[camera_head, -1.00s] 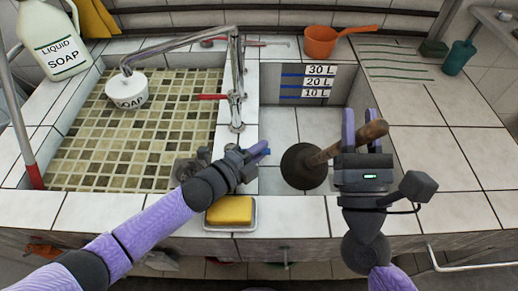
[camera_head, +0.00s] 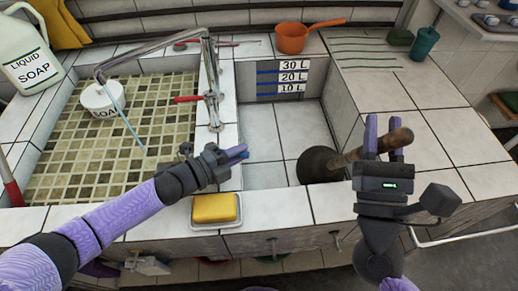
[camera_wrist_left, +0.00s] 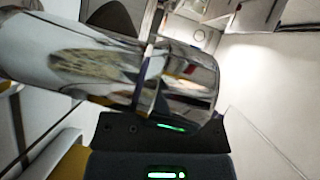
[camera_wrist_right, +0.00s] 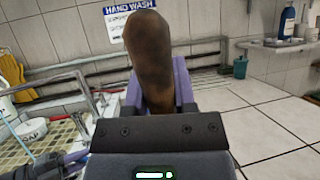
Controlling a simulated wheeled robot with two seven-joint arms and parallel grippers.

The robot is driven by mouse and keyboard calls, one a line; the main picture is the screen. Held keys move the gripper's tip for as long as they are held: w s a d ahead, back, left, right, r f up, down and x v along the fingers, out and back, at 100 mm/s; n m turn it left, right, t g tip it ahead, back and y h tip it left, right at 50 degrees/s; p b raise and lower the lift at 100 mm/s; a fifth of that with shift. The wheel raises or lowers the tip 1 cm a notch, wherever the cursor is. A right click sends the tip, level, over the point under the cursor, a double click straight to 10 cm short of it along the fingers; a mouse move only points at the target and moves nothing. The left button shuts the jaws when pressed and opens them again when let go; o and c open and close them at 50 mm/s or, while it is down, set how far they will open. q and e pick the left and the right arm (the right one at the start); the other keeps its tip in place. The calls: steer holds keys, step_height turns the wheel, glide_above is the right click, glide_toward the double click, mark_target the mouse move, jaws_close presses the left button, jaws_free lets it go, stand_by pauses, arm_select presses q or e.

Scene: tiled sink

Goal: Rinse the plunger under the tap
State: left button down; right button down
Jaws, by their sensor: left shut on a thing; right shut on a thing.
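The plunger has a dark rubber cup (camera_head: 318,167) and a wooden handle (camera_head: 398,138). It is tilted, with its cup in the right basin near the front wall. My right gripper (camera_head: 384,140) is shut on the handle, which also fills the middle of the right wrist view (camera_wrist_right: 152,62).
A white soap pot (camera_head: 103,98) is under the spout in the tiled left basin (camera_head: 85,160). A yellow sponge (camera_head: 215,208) lies on a dish at the front edge. An orange pan (camera_head: 292,38) stands behind.

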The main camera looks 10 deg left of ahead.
arm_select(q)
steer(key=shift+s+m+g+h, duration=0.15)
steer(key=shift+m+g+h, duration=0.15)
arm_select(e)
steer(key=shift+w+a+f, duration=0.1)
steer(key=shift+f, duration=0.05)
arm_select(q)
steer(key=c, duration=0.6)
jaws_free()
steer(key=p+v, duration=0.2)
steer(key=v, duration=1)
arm_select(e)
step_height(320, 180, up, 2)
steer(key=shift+r, duration=0.1)
